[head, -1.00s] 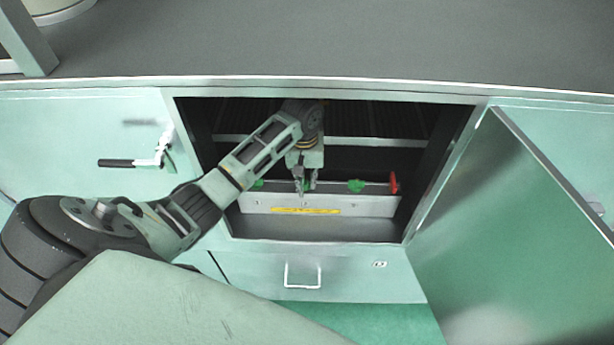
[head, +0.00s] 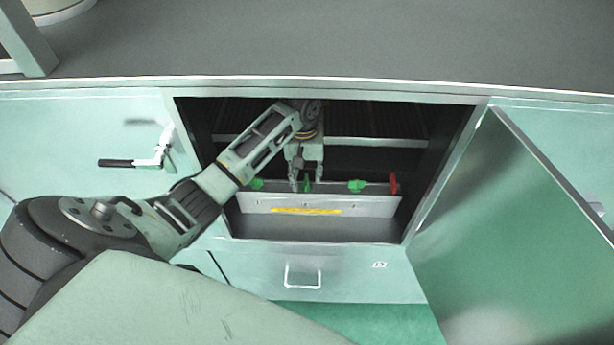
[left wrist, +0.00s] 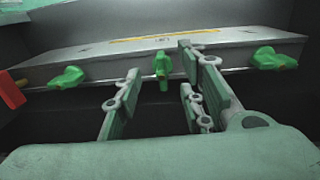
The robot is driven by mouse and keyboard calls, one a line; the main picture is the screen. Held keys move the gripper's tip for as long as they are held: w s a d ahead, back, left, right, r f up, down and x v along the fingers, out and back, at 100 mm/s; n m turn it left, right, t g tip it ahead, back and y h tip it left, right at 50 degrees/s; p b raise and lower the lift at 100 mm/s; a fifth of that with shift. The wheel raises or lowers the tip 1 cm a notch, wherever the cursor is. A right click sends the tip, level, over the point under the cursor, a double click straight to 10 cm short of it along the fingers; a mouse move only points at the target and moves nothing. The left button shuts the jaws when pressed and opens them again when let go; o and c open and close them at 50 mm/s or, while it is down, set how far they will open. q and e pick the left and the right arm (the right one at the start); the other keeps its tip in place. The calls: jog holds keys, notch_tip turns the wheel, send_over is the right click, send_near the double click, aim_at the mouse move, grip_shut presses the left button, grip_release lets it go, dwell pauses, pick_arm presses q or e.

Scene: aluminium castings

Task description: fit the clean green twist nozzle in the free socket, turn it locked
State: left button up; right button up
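Three green twist nozzles sit along a grey metal bar (head: 350,205) inside the open cabinet: one at the left (head: 257,184), one in the middle (head: 307,187), one at the right (head: 356,186). In the left wrist view the middle nozzle (left wrist: 162,68) points across the bar, while the outer nozzles (left wrist: 67,77) (left wrist: 272,59) lie more along it. My left gripper (head: 307,180) is open, its fingers on either side of the middle nozzle with gaps to it; it appears apart from the nozzle. Nozzle cleanliness and the lock itself are too small to tell. My right gripper is not in view.
A red handle (head: 394,183) stands at the bar's right end. The cabinet opening is tight, with a rack bar (head: 375,143) behind my gripper and an open door (head: 520,230) at right. A yellow strip (head: 306,211) marks the bar's front.

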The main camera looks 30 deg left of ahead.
aim_at(306, 180)
pick_arm(q)
notch_tip(306, 180, up, 4)
jog(key=shift+s+r, duration=0.1)
jog(key=shift+r, duration=0.1)
jog(key=shift+c, duration=0.5)
jog(key=shift+w+a+r+b, duration=0.1)
jog(key=shift+r+b, duration=0.25)
jog(key=shift+b, duration=0.2)
jog(key=shift+w+a+r+b, duration=0.1)
jog(key=shift+r+b, duration=0.25)
jog(key=shift+b, duration=0.15)
jog(key=shift+c, duration=0.3)
jog(key=shift+s+r, duration=0.1)
jog(key=shift+r, duration=0.15)
jog(key=shift+d+f, duration=0.1)
jog(key=shift+f, duration=0.15)
notch_tip(306, 180, down, 6)
jog(key=shift+r+p, duration=0.15)
jog(key=shift+p, duration=0.85)
jog(key=shift+f, duration=0.65)
